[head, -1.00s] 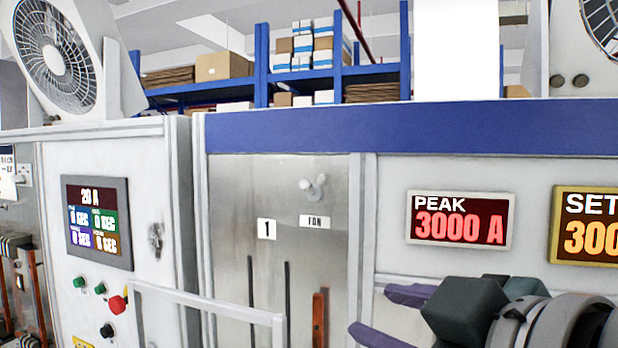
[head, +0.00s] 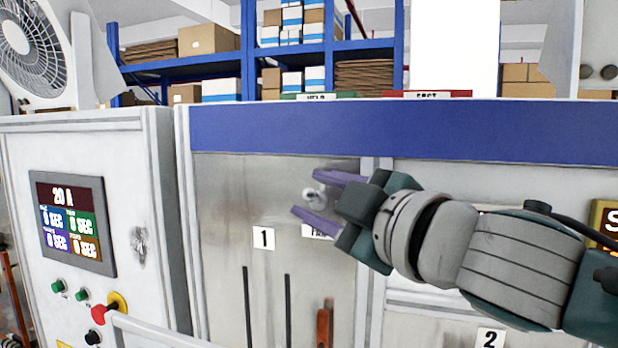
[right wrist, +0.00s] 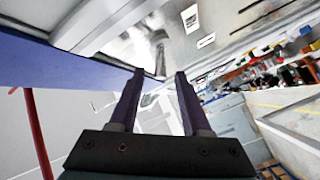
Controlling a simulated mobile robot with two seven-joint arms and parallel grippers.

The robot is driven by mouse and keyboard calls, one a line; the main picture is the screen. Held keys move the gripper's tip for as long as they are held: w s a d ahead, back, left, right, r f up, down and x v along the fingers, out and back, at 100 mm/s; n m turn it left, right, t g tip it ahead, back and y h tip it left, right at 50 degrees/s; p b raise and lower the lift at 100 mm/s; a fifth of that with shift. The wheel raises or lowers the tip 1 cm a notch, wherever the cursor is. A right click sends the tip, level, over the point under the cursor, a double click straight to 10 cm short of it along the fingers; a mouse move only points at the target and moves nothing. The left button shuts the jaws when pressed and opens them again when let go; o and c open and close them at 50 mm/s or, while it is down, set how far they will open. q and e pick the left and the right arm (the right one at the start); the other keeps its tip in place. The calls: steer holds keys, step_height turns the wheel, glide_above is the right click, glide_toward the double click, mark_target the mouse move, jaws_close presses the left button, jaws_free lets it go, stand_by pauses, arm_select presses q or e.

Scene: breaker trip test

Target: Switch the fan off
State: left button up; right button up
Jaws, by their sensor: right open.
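The fan switch (head: 312,195) is a small silver toggle on the metal panel, above the partly hidden FAN label (head: 318,231). My right gripper (head: 318,197) is open, its two purple fingers in front of the panel, one above and one below the toggle in the head view. Whether they touch it I cannot tell. In the right wrist view the open fingers (right wrist: 156,78) point at the panel, and a blurred metal part (right wrist: 160,60) shows just beyond their tips. A white fan (head: 35,50) stands on the left cabinet. My left gripper is not in view.
The left cabinet carries a display (head: 74,222), green buttons and a red knob (head: 100,314). A light rail (head: 160,330) juts out in front of it. Slots and a reddish-brown handle (head: 323,326) lie below the switch. Blue shelving with boxes stands behind.

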steer(key=shift+x, duration=1.25)
jaws_close()
